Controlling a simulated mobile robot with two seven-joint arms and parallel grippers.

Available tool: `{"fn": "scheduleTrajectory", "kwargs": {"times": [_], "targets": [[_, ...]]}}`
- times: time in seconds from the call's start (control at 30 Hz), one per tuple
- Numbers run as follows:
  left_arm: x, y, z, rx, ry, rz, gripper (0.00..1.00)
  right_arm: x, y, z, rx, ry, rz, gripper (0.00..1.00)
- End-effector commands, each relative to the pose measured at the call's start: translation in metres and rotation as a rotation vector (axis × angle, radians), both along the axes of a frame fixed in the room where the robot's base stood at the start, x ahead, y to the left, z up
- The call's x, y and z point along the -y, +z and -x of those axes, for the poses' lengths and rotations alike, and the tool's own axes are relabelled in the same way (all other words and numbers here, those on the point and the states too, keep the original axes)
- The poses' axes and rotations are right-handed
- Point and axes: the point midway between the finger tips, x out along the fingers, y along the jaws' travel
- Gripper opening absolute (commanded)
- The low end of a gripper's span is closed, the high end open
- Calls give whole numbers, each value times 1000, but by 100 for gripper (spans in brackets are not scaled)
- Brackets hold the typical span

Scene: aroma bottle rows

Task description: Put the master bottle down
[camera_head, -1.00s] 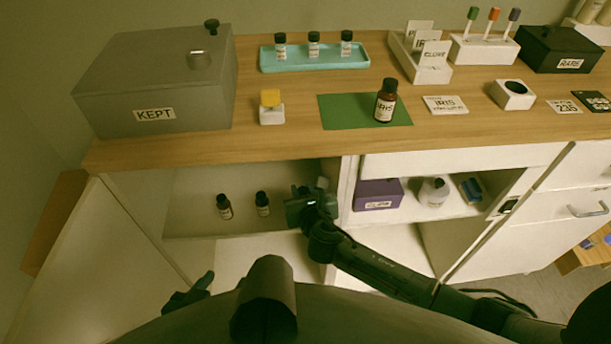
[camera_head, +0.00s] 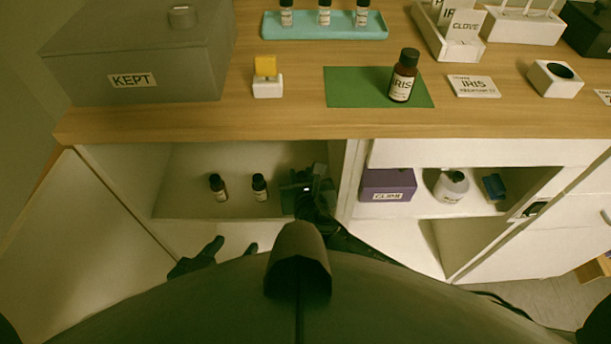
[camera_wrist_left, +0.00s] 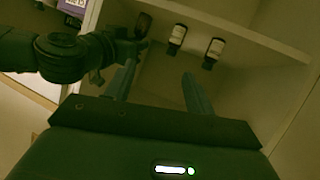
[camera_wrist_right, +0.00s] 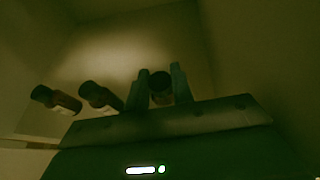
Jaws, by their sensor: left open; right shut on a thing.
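My right gripper (camera_head: 308,186) is inside the left open shelf compartment, right of two small dark bottles. It is shut on a dark bottle (camera_wrist_right: 160,90), seen between its fingers in the right wrist view; this looks like the master bottle. The bottle also shows in the left wrist view (camera_wrist_left: 142,25), with my right arm beside it. Whether its base touches the shelf (camera_head: 235,209) is hard to tell. My left gripper (camera_head: 234,246) is open and empty, low in front of the compartment. Its open fingers show in the left wrist view (camera_wrist_left: 160,82).
The two shelf bottles (camera_head: 218,187) and (camera_head: 259,187) stand upright. A brown IRIS bottle (camera_head: 404,77) stands on a green mat (camera_head: 352,88) on the counter above. A divider (camera_head: 350,182) bounds the compartment on the right. A purple box (camera_head: 387,184) sits beyond it.

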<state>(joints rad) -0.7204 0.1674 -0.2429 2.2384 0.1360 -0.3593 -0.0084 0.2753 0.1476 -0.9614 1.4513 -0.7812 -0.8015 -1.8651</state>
Motion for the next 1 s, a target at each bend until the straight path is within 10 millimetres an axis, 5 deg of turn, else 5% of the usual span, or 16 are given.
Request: {"fn": "scheduleTrajectory", "kwargs": {"times": [0.2, 0.23, 0.47, 0.77, 1.0], "targets": [[-1, -4, 1, -5, 1, -5, 54, 0, -4, 0, 1, 0, -1, 0], [-1, -4, 1, -5, 2, -5, 54, 0, -3, 0, 1, 0, -1, 26], [-1, -4, 1, -7, 1, -6, 54, 0, -2, 0, 0, 0, -1, 45], [-1, -2, 1, -8, 1, -6, 54, 0, 1, 0, 1, 0, -1, 46], [1, 0, 2, -39, -6, -3, 54, 6, 17, 34, -2, 0, -2, 46]]}}
